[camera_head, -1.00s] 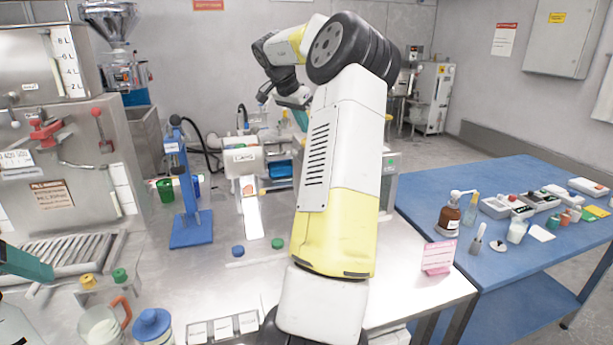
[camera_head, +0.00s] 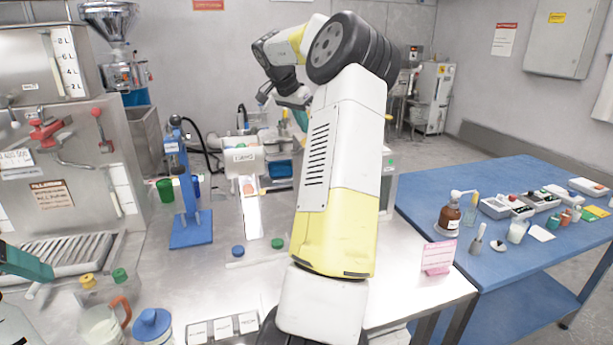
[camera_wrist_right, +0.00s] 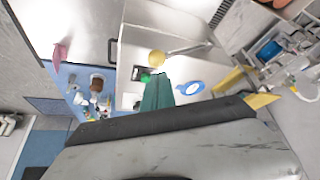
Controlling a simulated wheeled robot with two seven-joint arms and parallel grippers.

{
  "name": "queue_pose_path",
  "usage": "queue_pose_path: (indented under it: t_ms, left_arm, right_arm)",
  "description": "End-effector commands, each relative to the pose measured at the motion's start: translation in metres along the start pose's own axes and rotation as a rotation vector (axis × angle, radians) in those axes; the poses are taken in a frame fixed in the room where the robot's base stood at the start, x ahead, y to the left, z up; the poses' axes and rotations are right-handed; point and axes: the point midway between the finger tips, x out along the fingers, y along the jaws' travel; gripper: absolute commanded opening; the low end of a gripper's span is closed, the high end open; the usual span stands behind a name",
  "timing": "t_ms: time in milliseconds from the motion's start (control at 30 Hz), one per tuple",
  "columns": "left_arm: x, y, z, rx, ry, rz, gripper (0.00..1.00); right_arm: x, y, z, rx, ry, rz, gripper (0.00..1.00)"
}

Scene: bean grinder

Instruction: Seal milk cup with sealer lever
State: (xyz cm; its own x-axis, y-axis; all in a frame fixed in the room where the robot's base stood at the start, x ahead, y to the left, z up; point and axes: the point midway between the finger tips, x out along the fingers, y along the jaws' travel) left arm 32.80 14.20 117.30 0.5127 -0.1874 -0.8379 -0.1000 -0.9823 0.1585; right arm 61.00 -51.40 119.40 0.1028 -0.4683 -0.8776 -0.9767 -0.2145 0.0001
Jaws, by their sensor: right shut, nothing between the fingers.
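My right gripper (camera_wrist_right: 157,96) has teal fingers pressed together, with nothing between them. In the right wrist view, a lever with a yellow ball knob (camera_wrist_right: 157,58) lies just beyond the fingertips, apart from them in the picture; whether they touch I cannot tell. Beside the fingers is a blue ring with a white centre (camera_wrist_right: 189,88), perhaps the cup's place. In the head view my right arm hides most of this machine. A teal finger of my left gripper (camera_head: 26,262) shows at the left edge; its opening is unclear.
A blue stand (camera_head: 190,229) and a white dispenser (camera_head: 244,158) stand left of my right arm. A clear jug with an orange handle (camera_head: 103,324) and a blue-lidded container (camera_head: 152,325) are in front. A blue table (camera_head: 430,190) with bottles and boxes is at right.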

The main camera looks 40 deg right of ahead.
Motion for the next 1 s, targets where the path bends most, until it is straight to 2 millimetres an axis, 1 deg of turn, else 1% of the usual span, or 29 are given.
queue_pose_path:
  t_ms: [367,700,1000]
  left_arm:
    - [0.0,0.0,0.0,0.0,0.0,0.0,0.71]
    - [0.0,0.0,0.0,0.0,0.0,0.0,0.71]
    - [0.0,0.0,0.0,0.0,0.0,0.0,0.71]
  right_arm:
    - [0.0005,0.0001,0.0003,0.0,0.0,0.0,0.0]
    - [0.0087,0.0003,0.0045,0.0,0.0,0.001,0.0]
    - [0.009,0.0001,0.0048,0.0,0.0,0.0,0.0]
